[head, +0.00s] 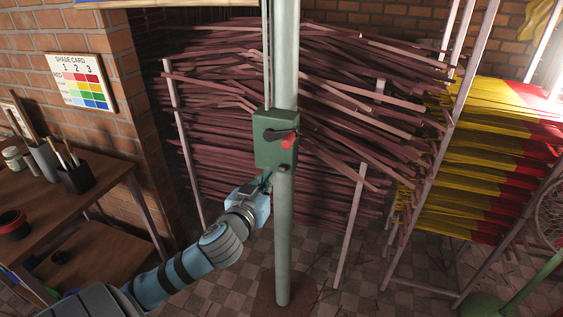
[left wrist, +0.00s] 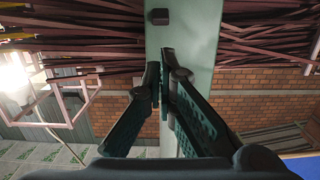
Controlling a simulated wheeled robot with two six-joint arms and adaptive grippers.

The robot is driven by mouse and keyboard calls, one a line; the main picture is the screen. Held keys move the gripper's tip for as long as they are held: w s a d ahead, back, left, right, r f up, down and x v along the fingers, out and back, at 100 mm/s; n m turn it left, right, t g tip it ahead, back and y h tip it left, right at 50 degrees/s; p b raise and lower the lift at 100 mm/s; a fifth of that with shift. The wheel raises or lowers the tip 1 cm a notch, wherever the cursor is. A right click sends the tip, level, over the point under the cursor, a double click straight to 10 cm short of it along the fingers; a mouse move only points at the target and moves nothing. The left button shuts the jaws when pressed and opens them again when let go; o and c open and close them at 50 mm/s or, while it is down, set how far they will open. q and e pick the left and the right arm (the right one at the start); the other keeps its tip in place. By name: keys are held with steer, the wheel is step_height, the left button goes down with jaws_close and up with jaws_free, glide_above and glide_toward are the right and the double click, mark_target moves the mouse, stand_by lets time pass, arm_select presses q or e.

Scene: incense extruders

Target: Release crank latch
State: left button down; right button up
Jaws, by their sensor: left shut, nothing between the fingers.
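A green crank box (head: 268,153) is fixed to a pale green upright post (head: 284,230). A crank with a red handle (head: 288,141) sits on its front. A small dark peg (head: 284,169) sticks out at the box's lower edge, and it may be the latch. My left gripper (head: 267,178) is just below and left of the box, pointing up. In its wrist view its fingers (left wrist: 161,64) are closed together and empty, apart from the block. My right gripper is out of view.
Racks of dark red sticks (head: 220,110) stand behind the post. Yellow and red sticks (head: 470,155) lie on a rack at right. A wooden table (head: 75,205) with brush pots stands at left. A shade card (head: 80,80) hangs on the brick wall.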

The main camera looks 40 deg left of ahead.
mark_target(285, 156)
arm_select(q)
steer(key=x, duration=1)
steer(key=shift+s, duration=0.1)
steer(key=shift+b, duration=0.3)
